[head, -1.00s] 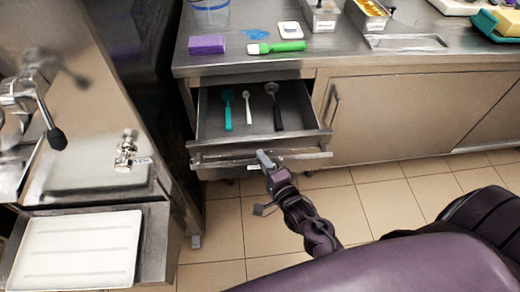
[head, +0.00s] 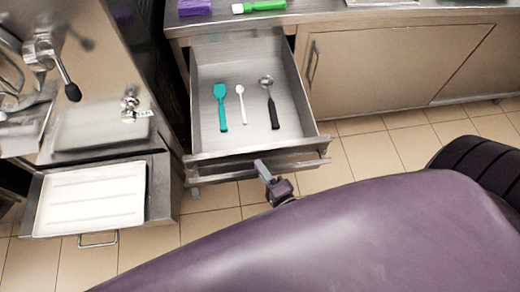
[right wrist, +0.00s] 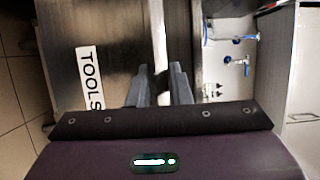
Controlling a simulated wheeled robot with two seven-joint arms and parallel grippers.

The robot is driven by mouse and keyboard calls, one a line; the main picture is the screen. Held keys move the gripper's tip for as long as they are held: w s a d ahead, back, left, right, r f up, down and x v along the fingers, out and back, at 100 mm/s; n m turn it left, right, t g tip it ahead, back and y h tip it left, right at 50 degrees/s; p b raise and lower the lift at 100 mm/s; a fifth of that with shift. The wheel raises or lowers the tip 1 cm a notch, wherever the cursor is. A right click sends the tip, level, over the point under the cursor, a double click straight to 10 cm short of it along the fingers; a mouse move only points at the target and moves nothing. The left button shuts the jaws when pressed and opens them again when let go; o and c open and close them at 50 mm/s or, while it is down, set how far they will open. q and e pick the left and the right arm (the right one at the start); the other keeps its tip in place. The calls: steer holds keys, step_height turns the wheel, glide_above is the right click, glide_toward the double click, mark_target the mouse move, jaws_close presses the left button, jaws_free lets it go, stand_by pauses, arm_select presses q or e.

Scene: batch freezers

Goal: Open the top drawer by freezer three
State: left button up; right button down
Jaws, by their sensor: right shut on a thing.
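The top drawer (head: 245,70) under the counter is pulled far out. A teal spatula, a small white spoon and a black-handled scoop lie on its floor. My right gripper (head: 262,168) is at the middle of the drawer front. In the right wrist view its fingers (right wrist: 162,90) are shut on the drawer's bar handle (right wrist: 160,38), beside a front labelled TOOLS (right wrist: 88,78). My left gripper is not in view.
A freezer with a tap (head: 130,104) stands at left, with a white tray (head: 92,198) on a ledge below it. A purple block (head: 194,6) and a green-handled tool (head: 258,6) lie on the counter. A closed cupboard door (head: 385,65) is right of the drawer.

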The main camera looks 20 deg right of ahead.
steer(key=shift+s+a, duration=0.15)
steer(key=shift+s, duration=0.25)
steer(key=c, duration=1.3)
jaws_free()
steer(key=shift+s+d+b, duration=0.15)
steer(key=shift+s, duration=1.15)
steer(key=shift+s+d+b, duration=0.2)
steer(key=shift+s, duration=1.05)
steer(key=shift+s+d+b, duration=0.15)
steer(key=shift+s, duration=1.15)
